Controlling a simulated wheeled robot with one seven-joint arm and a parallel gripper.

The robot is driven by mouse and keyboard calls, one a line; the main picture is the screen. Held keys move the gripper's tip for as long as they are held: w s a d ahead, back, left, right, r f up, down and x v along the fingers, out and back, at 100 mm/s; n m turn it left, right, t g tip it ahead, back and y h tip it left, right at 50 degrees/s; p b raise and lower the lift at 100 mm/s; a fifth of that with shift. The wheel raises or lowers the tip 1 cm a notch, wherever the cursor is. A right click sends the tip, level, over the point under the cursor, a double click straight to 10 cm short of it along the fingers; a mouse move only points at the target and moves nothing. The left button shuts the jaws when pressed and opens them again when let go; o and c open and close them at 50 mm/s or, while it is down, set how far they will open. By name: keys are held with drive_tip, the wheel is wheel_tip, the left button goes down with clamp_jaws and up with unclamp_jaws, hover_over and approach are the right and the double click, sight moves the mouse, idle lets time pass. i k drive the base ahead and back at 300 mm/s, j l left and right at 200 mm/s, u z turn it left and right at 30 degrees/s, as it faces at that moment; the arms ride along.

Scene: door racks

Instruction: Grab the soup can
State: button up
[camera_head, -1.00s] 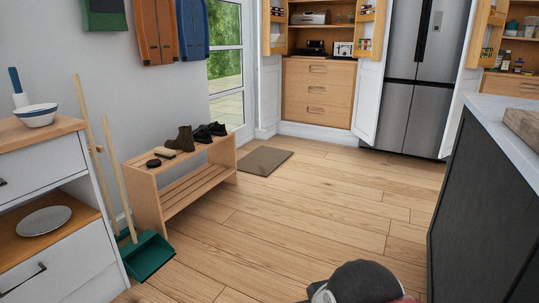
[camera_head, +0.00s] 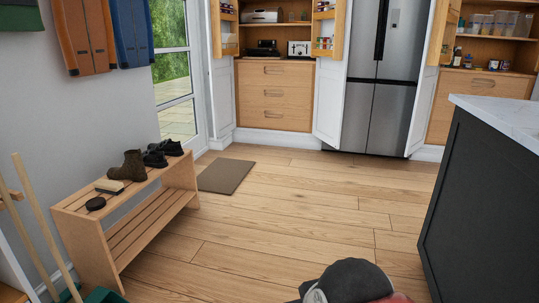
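No soup can can be told apart for sure at this distance. Small cans and jars stand in the door racks of the open pantry cabinet at the back: in the left door rack (camera_head: 228,42) and in the right door rack (camera_head: 323,43). More small jars or cans (camera_head: 493,65) stand on the counter of the right cabinet; their labels are too small to read. My gripper's fingers are not in view.
A wooden shoe bench (camera_head: 85,225) with boots stands at the left, with broom handles (camera_head: 38,220) beside it. A dark island (camera_head: 480,200) is at the right. A flat doormat (camera_head: 226,176) lies ahead. The wooden floor (camera_head: 290,205) between is clear.

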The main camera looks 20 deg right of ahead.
sight(494, 65)
drive_tip(key=i+l+z, duration=0.15)
drive_tip(key=i+z, duration=0.35)
drive_tip(key=i, duration=0.15)
drive_tip(key=i+j+z, duration=0.1)
drive_tip(key=i+z, duration=0.35)
drive_tip(key=i, duration=0.15)
drive_tip(key=i+z, duration=0.1)
drive_tip(key=i, duration=2.25)
drive_tip(key=i+l+z, duration=0.2)
drive_tip(key=i+z, duration=0.75)
drive_tip(key=i, duration=0.15)
drive_tip(key=i+j+z, duration=0.25)
drive_tip(key=i+z, duration=0.2)
drive_tip(key=i+j+z, duration=0.45)
drive_tip(key=i, duration=0.15)
drive_tip(key=i+l+z, duration=0.15)
drive_tip(key=i+z, duration=0.2)
drive_tip(key=i, duration=0.35)
drive_tip(key=i+z, duration=0.35)
drive_tip(key=i, duration=0.4)
